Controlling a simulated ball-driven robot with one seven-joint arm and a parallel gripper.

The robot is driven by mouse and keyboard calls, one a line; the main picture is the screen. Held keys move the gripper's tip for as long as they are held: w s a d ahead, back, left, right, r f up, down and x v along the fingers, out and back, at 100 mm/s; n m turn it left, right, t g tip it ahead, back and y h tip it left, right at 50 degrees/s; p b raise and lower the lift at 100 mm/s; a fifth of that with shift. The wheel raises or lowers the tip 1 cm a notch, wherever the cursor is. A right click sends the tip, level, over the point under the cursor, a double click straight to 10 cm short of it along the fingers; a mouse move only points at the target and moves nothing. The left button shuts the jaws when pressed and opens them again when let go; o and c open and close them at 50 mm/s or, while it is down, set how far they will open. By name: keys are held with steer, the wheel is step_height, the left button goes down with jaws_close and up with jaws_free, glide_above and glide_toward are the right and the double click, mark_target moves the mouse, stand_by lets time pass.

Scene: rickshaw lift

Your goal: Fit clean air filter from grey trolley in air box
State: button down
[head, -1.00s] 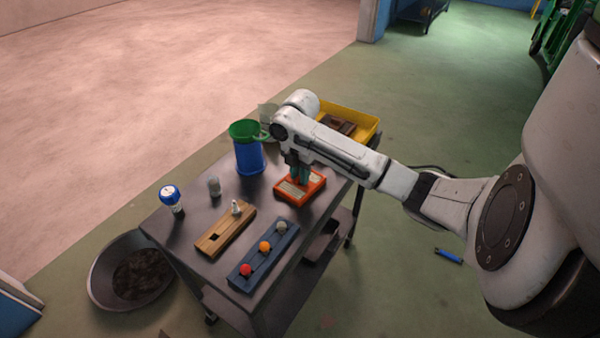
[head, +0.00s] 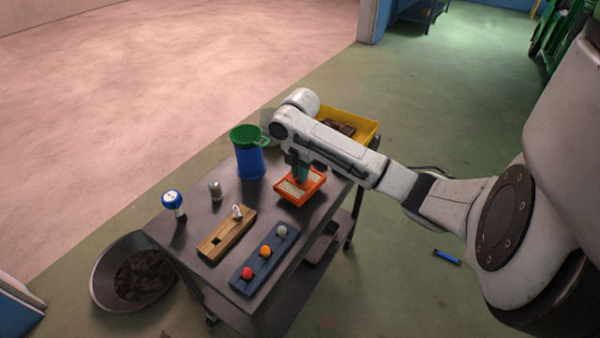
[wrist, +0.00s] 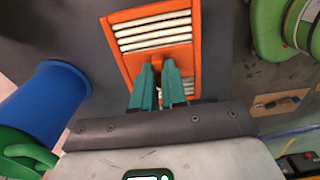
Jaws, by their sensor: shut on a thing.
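The clean air filter (head: 300,186) is an orange frame with pale pleats, at the right side of the grey trolley (head: 205,200). My gripper (head: 301,174) comes down onto it, and its green fingers are shut on the middle bar of the filter. In the wrist view the filter (wrist: 152,38) lies just past the fingertips (wrist: 158,68), which hold its orange centre piece. Whether the filter touches the trolley top is hard to tell. I cannot make out the air box in these views.
A blue container with a green funnel (head: 248,158) stands left of the filter. A yellow tray (head: 355,120) is behind my arm. A wooden block (head: 227,235), a blue rack with coloured balls (head: 264,257) and a blue-capped bottle (head: 173,203) are nearer. A dark pan (head: 115,285) is on the floor.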

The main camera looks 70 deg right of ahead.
steer(key=shift+r+p, duration=2)
steer(key=shift+r, duration=0.45)
steer(key=shift+s+f, duration=0.1)
